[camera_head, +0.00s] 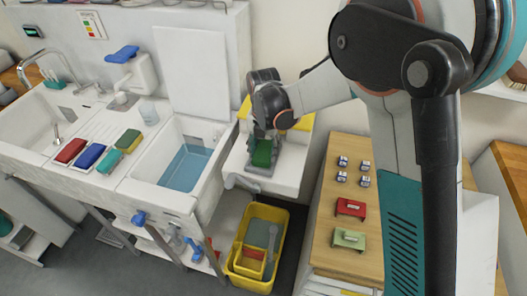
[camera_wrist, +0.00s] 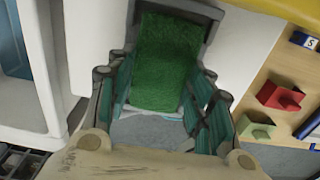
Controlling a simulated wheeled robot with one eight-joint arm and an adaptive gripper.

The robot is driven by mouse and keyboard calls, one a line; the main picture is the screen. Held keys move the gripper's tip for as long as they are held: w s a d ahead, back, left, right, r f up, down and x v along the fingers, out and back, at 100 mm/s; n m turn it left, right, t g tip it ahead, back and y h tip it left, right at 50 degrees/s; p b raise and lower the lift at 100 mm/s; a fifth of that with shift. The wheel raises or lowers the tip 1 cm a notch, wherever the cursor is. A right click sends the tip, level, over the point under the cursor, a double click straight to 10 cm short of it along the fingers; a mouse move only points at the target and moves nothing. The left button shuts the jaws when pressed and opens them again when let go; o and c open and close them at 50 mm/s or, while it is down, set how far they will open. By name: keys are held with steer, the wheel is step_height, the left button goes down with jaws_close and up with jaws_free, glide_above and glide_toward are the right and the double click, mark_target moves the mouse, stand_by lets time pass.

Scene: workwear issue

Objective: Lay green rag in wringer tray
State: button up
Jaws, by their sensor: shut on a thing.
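The green rag (camera_head: 262,154) is in my gripper (camera_head: 264,136), which is shut on it. In the wrist view the rag (camera_wrist: 165,62) hangs as a textured green strip between the dark teal fingers of my gripper (camera_wrist: 160,95). A grey tray-like part (camera_head: 255,170) of the yellow-and-white wringer (camera_head: 302,123) lies under and around the rag. Its grey rim (camera_wrist: 212,22) frames the rag in the wrist view. I cannot tell whether the rag touches the tray floor. The rag's far end is partly hidden.
A basin of blue water (camera_head: 187,168) is left of the wringer. A yellow bucket (camera_head: 266,214) stands on the floor below. A wooden table (camera_head: 330,220) with small blocks is to the right.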

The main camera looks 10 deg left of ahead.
mark_target(263, 152)
steer(key=shift+f, duration=0.25)
steer(key=o, duration=0.7)
steer(key=shift+f, duration=0.1)
steer(key=o, duration=0.5)
steer(key=shift+c, duration=0.2)
step_height(263, 152, up, 12)
steer(key=p, duration=0.2)
steer(key=shift+r+p, duration=0.2)
steer(key=shift+p, duration=0.1)
